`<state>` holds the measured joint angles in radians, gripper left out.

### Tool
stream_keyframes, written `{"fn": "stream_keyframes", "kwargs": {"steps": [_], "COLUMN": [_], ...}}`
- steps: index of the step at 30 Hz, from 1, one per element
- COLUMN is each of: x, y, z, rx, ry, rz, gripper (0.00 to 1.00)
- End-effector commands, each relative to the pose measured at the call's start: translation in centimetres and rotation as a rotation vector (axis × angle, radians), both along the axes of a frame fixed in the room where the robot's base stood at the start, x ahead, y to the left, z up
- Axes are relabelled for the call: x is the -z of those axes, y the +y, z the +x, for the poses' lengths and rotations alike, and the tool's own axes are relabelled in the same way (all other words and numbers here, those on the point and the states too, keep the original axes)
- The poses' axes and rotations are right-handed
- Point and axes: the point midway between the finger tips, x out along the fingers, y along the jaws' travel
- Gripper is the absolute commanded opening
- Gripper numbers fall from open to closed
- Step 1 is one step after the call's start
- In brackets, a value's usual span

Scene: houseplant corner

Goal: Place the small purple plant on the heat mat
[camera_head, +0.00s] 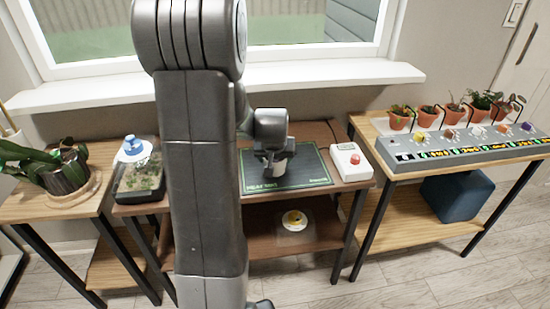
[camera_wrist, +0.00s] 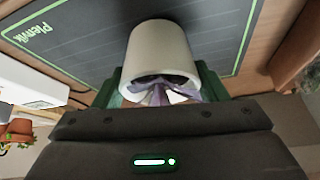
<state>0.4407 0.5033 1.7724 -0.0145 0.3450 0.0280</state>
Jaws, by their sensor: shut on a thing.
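The small purple plant shows in the wrist view as purple leaves (camera_wrist: 158,96) at the mouth of a cream-white pot (camera_wrist: 160,48). My gripper (camera_wrist: 160,88) is shut around it, with green finger pads on both sides of the pot. In the head view my gripper (camera_head: 272,157) is above the left part of the dark heat mat (camera_head: 306,168), and a pale bit of the pot shows below it. The mat also shows behind the pot in the wrist view (camera_wrist: 90,40). I cannot tell whether the pot's base touches the mat.
A white control box with a red button (camera_head: 351,162) stands right of the mat. A terrarium (camera_head: 140,180) is to the left. A yellow thing on a pale base (camera_head: 294,220) is on the lower shelf. Several potted plants stand on the right table behind a grey panel (camera_head: 455,152).

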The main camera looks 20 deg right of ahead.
Motion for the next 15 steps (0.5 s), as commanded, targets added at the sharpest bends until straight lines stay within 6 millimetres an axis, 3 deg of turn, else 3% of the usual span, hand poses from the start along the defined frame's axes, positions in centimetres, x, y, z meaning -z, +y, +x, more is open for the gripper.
{"fn": "stream_keyframes", "kwargs": {"steps": [3,4,7,15], "x": [0.37,0.39,0.26,0.22], "y": [-0.01,0.00,0.00,0.00], "z": [0.02,0.00,0.00,0.00], "rx": [0.000,0.000,0.000,0.000], "ry": [-0.001,0.000,0.000,0.000], "rz": [0.000,0.000,0.000,0.000], "gripper": [0.37,0.69,0.88,0.89]}}
